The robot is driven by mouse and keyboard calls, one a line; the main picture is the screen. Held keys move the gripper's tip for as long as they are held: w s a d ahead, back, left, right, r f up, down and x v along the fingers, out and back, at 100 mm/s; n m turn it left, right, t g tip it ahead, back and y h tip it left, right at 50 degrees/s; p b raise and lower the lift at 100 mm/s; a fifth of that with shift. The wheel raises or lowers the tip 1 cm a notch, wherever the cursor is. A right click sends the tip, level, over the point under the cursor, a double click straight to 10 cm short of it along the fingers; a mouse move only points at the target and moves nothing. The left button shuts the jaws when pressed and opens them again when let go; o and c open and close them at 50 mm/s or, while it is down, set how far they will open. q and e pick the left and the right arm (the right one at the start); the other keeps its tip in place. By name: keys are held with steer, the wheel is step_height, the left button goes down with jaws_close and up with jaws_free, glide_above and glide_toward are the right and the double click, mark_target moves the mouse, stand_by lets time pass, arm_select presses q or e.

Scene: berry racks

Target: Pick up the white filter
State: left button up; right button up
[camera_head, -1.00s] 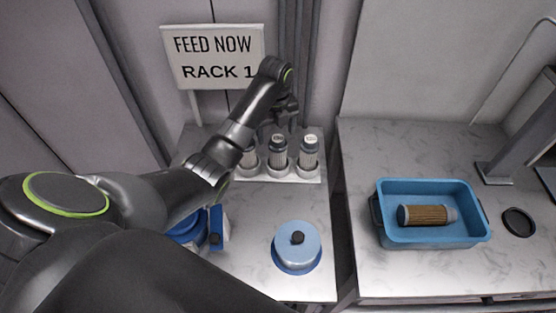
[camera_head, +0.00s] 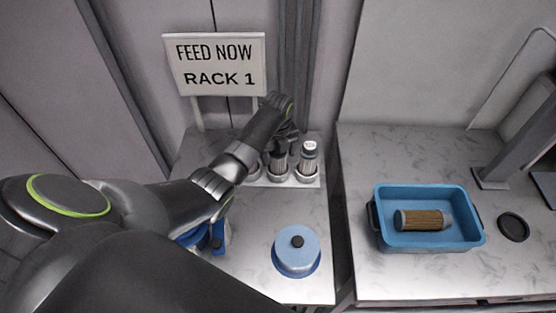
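Several filters with pale caps stand upright in a white rack (camera_head: 310,181) on the left counter. The right one (camera_head: 308,158) shows clearly with a white cap. The middle one (camera_head: 279,163) is partly covered by my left gripper (camera_head: 284,138), and the one at the left is mostly hidden by my arm. My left gripper is at the top of the middle filter. Its fingers are dark and small here, so I cannot tell whether they are open or shut, or touching the cap. A brown pleated filter (camera_head: 421,220) lies on its side in a blue bin. My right gripper is not in view.
The blue bin (camera_head: 470,243) stands on the right counter, with a black disc (camera_head: 513,227) and a grey stand (camera_head: 491,178) beside it. A round blue lid with a black knob (camera_head: 297,253) sits at the left counter's front. A sign reads "FEED NOW RACK 1" (camera_head: 216,66).

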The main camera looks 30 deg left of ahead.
arm_select(q)
steer(key=c, duration=0.9)
steer(key=shift+r, duration=0.1)
steer(key=shift+c, duration=0.2)
